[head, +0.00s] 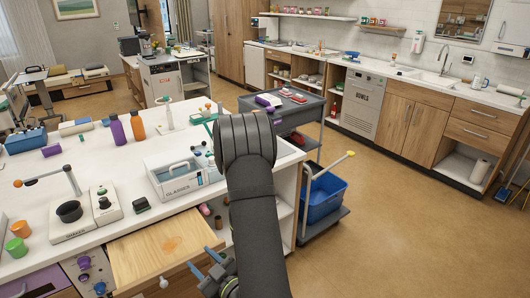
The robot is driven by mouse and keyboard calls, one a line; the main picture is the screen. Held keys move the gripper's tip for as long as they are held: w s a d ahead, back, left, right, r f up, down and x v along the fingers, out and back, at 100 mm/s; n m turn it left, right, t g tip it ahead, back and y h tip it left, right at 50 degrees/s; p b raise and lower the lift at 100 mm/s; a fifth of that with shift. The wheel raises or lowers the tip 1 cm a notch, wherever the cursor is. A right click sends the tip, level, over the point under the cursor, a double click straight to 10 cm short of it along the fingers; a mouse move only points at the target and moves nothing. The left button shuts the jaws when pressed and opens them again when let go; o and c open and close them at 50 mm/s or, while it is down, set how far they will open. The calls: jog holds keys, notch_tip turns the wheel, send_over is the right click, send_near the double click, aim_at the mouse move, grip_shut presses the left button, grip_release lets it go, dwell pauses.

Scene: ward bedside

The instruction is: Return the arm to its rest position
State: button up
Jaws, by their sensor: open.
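My dark grey arm rises from the bottom of the head view and bends at its top in front of the white bedside counter (135,217). My gripper (198,257) shows low in the view, with two blue fingers spread apart and nothing between them. It is at the right side of the pulled-out wooden drawer (160,246); whether it touches the drawer cannot be told.
A grey cart (290,115) and a blue bin (322,195) stand right of the arm. The floor (400,230) at right is clear.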

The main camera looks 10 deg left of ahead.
aim_at(166, 284)
jog(key=shift+s+a+f, duration=0.65)
jog(key=shift+a+f, duration=0.5)
jog(key=shift+a, duration=0.7)
jog(key=shift+s+a+f, duration=0.65)
jog(key=shift+a+f, duration=0.55)
jog(key=shift+a, duration=0.6)
jog(key=shift+s+a+f, duration=0.65)
jog(key=shift+a+f, duration=0.5)
jog(key=shift+a, duration=0.7)
jog(key=w+d+r, duration=0.4)
jog(key=d+r, duration=0.3)
jog(key=d, duration=0.4)
jog(key=s+a+f, duration=0.1)
jog(key=a+f, duration=0.1)
jog(key=a, duration=0.1)
jog(key=s+a+f, duration=0.1)
jog(key=a+f, duration=0.1)
jog(key=a, duration=0.2)
jog(key=s+a+f, duration=0.2)
jog(key=a+f, duration=0.1)
jog(key=a, duration=0.1)
notch_tip(166, 284, down, 4)
jog(key=shift+f, duration=0.1)
jog(key=shift+x, duration=0.75)
